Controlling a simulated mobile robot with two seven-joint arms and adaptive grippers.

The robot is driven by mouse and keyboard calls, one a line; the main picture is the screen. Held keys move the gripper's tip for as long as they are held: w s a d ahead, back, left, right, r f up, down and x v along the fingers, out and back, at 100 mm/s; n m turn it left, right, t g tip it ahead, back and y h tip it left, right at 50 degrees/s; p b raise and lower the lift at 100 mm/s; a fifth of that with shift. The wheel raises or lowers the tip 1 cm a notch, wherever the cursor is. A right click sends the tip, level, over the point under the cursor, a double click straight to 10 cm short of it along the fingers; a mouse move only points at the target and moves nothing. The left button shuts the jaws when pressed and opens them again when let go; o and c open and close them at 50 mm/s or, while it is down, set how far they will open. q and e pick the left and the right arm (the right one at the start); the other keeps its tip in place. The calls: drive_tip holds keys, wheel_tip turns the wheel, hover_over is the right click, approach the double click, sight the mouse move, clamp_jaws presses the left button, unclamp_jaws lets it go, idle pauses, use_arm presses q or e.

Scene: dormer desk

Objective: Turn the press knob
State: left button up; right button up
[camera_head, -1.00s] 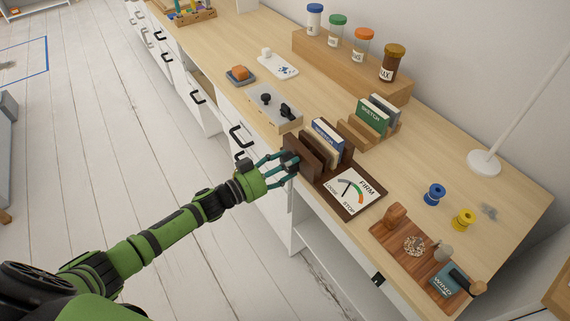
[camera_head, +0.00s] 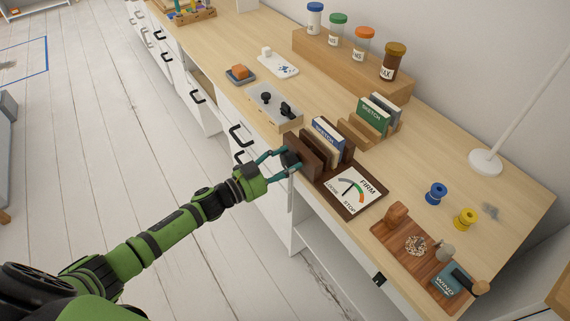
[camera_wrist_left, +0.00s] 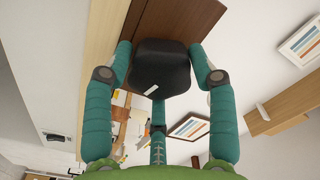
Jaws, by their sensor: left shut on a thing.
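The press (camera_head: 304,157) is a dark wooden frame with books standing in it, at the front edge of the desk. Its base carries a white dial card (camera_head: 350,190) marked LOOSE, FIRM and STOP, with a dark needle over a coloured arc. The black press knob (camera_wrist_left: 160,68) has a white mark near its lower edge in the left wrist view. The knob also shows as a dark patch between my fingers in the head view (camera_head: 291,159). My left gripper (camera_head: 283,162) is shut on the knob, with teal fingers on its sides. My right gripper is not in view.
A shallow tray with black parts (camera_head: 273,108) stands left of the press, and a green book on a wooden stand (camera_head: 374,116) behind it. Spools (camera_head: 436,194) and a wooden tool board (camera_head: 421,243) lie to the right. Drawer handles (camera_head: 238,135) stick out below the desk edge.

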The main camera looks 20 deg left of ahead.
use_arm(q)
drive_tip(key=shift+d+r+m+b, duration=0.1)
drive_tip(key=shift+r+m+b, duration=0.1)
drive_tip(key=shift+m, duration=0.7)
drive_tip(key=shift+r+m+b, duration=0.1)
drive_tip(key=shift+m+b, duration=0.05)
drive_tip(key=shift+m, duration=0.75)
drive_tip(key=o, duration=1.2)
drive_tip(key=shift+d+f, duration=0.1)
drive_tip(key=shift+f, duration=0.1)
drive_tip(key=shift+s+a+f, duration=0.1)
drive_tip(key=shift+s+a, duration=0.3)
drive_tip(key=shift+a, duration=0.05)
drive_tip(key=v, duration=1.1)
